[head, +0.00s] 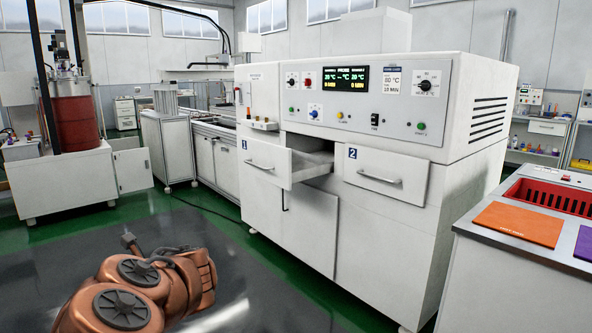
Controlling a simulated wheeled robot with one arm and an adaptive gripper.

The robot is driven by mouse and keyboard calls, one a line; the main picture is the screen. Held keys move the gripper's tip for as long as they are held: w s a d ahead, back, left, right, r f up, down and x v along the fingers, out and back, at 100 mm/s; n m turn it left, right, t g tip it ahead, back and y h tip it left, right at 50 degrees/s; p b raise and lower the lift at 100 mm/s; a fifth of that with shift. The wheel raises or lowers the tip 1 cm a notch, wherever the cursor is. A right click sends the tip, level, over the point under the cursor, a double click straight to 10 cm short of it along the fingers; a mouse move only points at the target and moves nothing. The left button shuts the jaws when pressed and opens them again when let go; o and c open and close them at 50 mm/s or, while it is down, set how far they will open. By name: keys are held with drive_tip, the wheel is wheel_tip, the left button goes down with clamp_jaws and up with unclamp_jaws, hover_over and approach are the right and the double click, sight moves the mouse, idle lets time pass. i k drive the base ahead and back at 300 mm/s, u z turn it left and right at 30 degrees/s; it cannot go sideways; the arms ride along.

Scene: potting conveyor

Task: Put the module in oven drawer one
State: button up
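Oven drawer one (275,168), marked with a blue 1, is pulled out of the white oven (360,90). Its front stands forward of the cabinet, and part of its pale inside shows behind the front; most of its floor is hidden. Drawer two (384,183), marked with a blue 2, is closed beside it on the right. I can make out no module in this view. My copper arm is at the lower left, in front of the oven and apart from it. Its gripper end does not show clearly, so I see neither fingers nor anything held.
A counter at the right holds an orange mat (519,223), a purple mat (583,243) and a red slotted bin (548,196). A red drum (76,112) stands at the back left. The dark floor (228,250) between my arm and the oven is clear.

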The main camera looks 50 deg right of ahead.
sight(294, 166)
drive_tip(key=z, duration=0.65)
drive_tip(key=i, duration=0.9)
drive_tip(key=z, duration=0.65)
